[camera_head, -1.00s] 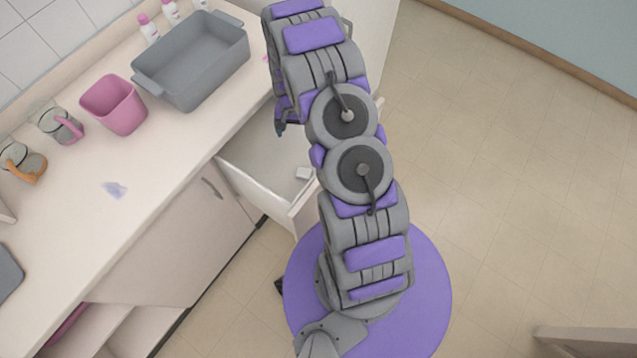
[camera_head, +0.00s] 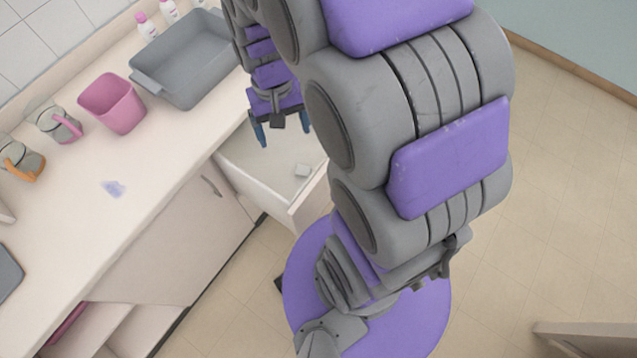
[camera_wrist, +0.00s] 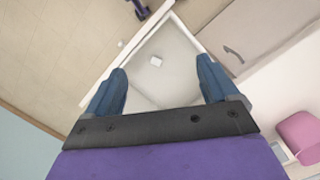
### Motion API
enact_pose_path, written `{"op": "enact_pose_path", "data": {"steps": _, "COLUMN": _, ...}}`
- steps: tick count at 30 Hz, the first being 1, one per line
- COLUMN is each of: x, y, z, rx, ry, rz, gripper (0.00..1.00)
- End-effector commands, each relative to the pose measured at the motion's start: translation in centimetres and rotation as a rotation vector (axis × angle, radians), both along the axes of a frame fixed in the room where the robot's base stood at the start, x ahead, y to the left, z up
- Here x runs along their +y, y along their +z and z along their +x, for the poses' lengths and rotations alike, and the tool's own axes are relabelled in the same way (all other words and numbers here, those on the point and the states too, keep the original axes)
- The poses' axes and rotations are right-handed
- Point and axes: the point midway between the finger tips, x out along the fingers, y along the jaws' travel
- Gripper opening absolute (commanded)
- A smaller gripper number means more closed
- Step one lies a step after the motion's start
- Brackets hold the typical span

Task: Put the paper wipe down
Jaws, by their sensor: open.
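My gripper (camera_head: 283,134) hangs above the open drawer, its blue fingers spread apart with nothing between them. The wrist view also shows my gripper (camera_wrist: 162,68) open, pointing down into the drawer. A flat blue-purple smear (camera_head: 114,188) marks the counter.
The drawer (camera_head: 262,187) stands pulled out from the counter (camera_head: 85,235). A grey basin (camera_head: 185,75), a pink bin (camera_head: 113,102), white bottles with pink caps (camera_head: 146,27) and jugs with pink (camera_head: 60,124) and orange (camera_head: 22,163) handles stand along the back. The counter's front middle is clear.

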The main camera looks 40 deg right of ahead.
Motion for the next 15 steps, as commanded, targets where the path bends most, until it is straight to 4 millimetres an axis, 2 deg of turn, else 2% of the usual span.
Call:
{"op": "enact_pose_path", "data": {"steps": 1, "x": 0.5, "y": 1.1, "z": -1.4, "rx": -0.008, "ry": 0.022, "rz": 0.0, "gripper": 0.87}}
{"op": "enact_pose_path", "data": {"steps": 6, "x": 1.8, "y": 3.5, "z": -6.5, "rx": -0.005, "ry": 0.098, "rz": 0.004, "gripper": 0.87}}
{"op": "enact_pose_path", "data": {"steps": 15, "x": 3.0, "y": 5.5, "z": -14.6, "rx": 0.004, "ry": 0.219, "rz": 0.008, "gripper": 0.87}}
